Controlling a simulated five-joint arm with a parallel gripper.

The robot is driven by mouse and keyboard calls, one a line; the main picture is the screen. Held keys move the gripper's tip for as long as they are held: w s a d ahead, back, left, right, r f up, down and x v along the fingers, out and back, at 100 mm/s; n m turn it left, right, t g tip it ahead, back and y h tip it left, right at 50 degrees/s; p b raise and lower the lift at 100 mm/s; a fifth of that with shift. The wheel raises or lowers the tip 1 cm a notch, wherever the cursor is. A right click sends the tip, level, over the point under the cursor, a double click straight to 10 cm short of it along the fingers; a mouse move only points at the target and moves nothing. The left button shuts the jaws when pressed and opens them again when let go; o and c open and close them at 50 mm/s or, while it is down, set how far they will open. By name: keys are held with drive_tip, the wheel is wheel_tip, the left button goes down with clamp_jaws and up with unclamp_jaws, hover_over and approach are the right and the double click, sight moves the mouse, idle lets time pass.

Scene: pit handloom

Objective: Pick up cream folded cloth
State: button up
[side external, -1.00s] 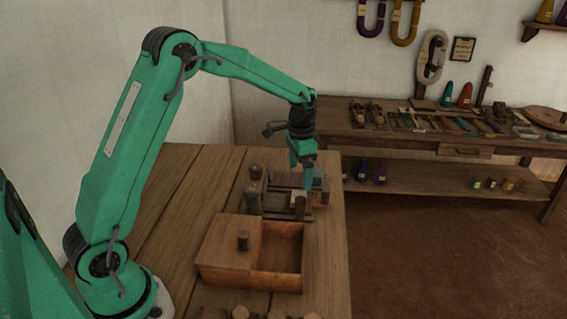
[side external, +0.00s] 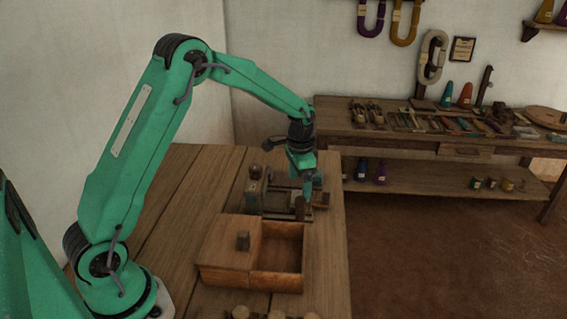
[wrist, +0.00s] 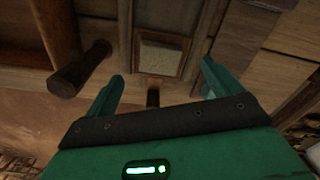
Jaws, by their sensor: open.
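The cream folded cloth (wrist: 162,57) shows in the wrist view as a pale square block set inside a dark wooden frame. My gripper (wrist: 163,74) is open, with one green finger on either side of the cloth's line in the picture. Nothing is between the fingers that I can see held. In the side view my gripper (side external: 307,192) points down over the small wooden loom fixture, and the cloth is hidden behind it there. I cannot tell the exact height of the fingertips above the cloth.
A wooden box (side external: 226,268) with a knobbed cover over its left part and an open right compartment stands in front of the fixture. A dark round peg (wrist: 78,70) is near the left finger. A tool bench (side external: 400,145) stands behind at the right.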

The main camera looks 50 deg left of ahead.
sight(298, 192)
drive_tip(key=shift+s+f, duration=0.1)
drive_tip(key=shift+f, duration=1.9)
drive_tip(key=shift+c, duration=0.2)
drive_tip(key=c, duration=1.1)
drive_tip(key=shift+r, duration=0.15)
wheel_tip(298, 192, up, 10)
